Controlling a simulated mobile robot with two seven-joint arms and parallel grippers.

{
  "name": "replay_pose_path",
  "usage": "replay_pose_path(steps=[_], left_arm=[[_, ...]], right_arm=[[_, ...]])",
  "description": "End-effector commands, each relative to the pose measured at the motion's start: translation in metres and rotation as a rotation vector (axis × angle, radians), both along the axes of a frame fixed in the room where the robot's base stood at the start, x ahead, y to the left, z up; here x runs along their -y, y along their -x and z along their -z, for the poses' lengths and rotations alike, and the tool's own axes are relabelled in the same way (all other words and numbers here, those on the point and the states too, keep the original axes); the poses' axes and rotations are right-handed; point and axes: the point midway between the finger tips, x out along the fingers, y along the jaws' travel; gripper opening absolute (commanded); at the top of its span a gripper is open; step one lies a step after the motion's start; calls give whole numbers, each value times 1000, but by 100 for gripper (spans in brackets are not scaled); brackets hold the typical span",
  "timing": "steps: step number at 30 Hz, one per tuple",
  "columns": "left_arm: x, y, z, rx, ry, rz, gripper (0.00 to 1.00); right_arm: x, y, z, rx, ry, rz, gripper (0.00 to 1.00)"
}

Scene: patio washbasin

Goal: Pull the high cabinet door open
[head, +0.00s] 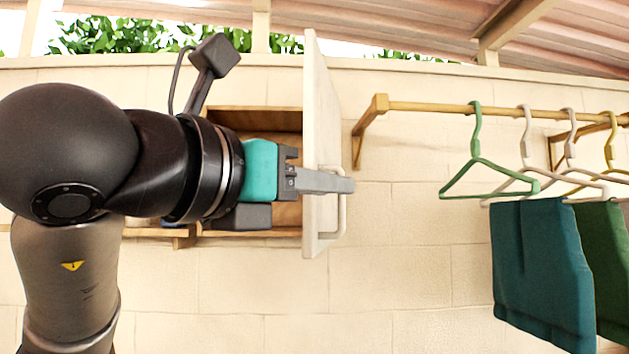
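The high cabinet (255,117) is a wooden box on the wall, left of centre. Its pale door (321,100) stands swung out from the cabinet's right side, seen nearly edge-on. A pale bar handle (343,215) is on the door's right face. My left gripper (325,182) is in front of the cabinet opening, and a grey finger crosses the door to the upper part of the handle. Only one finger shows clearly, so I cannot tell its opening or whether it touches the handle. My arm hides much of the cabinet's interior. My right gripper is not in view.
A wooden rail (440,106) on the right carries several hangers, including an empty green one (474,160). Teal cloth (540,265) and green cloth hang at the far right. The wall (400,240) between door and cloths is clear.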

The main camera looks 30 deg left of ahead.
Motion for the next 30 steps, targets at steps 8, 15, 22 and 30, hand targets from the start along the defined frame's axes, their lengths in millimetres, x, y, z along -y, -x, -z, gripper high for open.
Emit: replay_pose_path(steps=[8,15,22,30], left_arm=[[6,16,2,-8,-4,-8,27],[13,31,3,-11,-3,-7,27],[16,41,4,-11,-5,-11,27],[16,41,4,-13,-4,-13,27]], right_arm=[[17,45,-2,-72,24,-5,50],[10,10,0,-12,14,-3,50],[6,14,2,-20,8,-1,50],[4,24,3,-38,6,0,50]])
